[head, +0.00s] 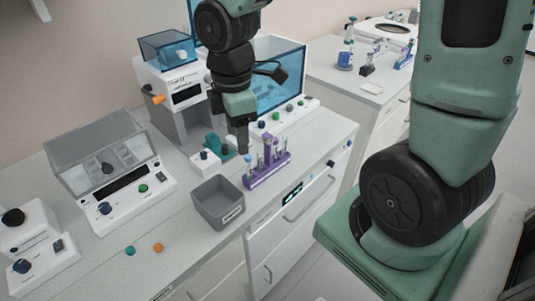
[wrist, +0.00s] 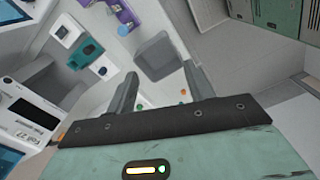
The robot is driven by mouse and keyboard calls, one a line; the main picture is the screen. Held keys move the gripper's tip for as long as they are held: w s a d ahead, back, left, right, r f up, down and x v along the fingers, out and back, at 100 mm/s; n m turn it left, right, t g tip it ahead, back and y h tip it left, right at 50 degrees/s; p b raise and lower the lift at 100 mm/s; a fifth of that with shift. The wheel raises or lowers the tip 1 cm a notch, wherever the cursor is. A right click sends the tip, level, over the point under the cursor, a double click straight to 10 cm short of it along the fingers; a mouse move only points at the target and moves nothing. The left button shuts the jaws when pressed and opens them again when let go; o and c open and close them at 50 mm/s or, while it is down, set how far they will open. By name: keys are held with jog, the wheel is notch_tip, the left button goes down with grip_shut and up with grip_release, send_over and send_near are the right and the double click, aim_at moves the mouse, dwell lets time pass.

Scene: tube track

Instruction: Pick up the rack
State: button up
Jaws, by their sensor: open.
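The purple rack (head: 267,171) stands on the white counter near its front edge, with several tubes upright in it. In the wrist view, part of the purple rack (wrist: 121,12) shows at the top edge, cut off by the frame. My gripper (head: 243,148) hangs just behind and to the left of the rack, above the counter. In the wrist view my gripper (wrist: 160,70) has its two fingers spread with nothing between them. The rack lies outside the fingers. Fingertip height over the counter is hard to tell.
A grey bin (head: 218,203) stands left of the rack, near the counter's front edge. A teal and white device (head: 207,158) is behind it. A white machine (head: 180,95) and a blue-windowed cabinet (head: 280,80) stand at the back. Small teal and orange caps lie front left.

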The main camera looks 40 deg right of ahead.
jog(key=w+d+r+n+p, duration=0.2)
jog(key=d, duration=0.4)
jog(key=w+d+r+n+p, duration=0.2)
jog(key=d, duration=0.4)
send_near(267, 144)
jog(key=f, duration=0.4)
jog(key=d+f, duration=0.1)
jog(key=f, duration=0.1)
jog(key=shift+w, duration=0.2)
jog(key=shift+w+f+p, duration=0.15)
jog(key=shift+f+p, duration=0.3)
jog(key=shift+f, duration=0.9)
jog(key=shift+w+f+p, duration=0.15)
jog(key=shift+f+p, duration=0.25)
jog(key=shift+f, duration=0.9)
grip_shut()
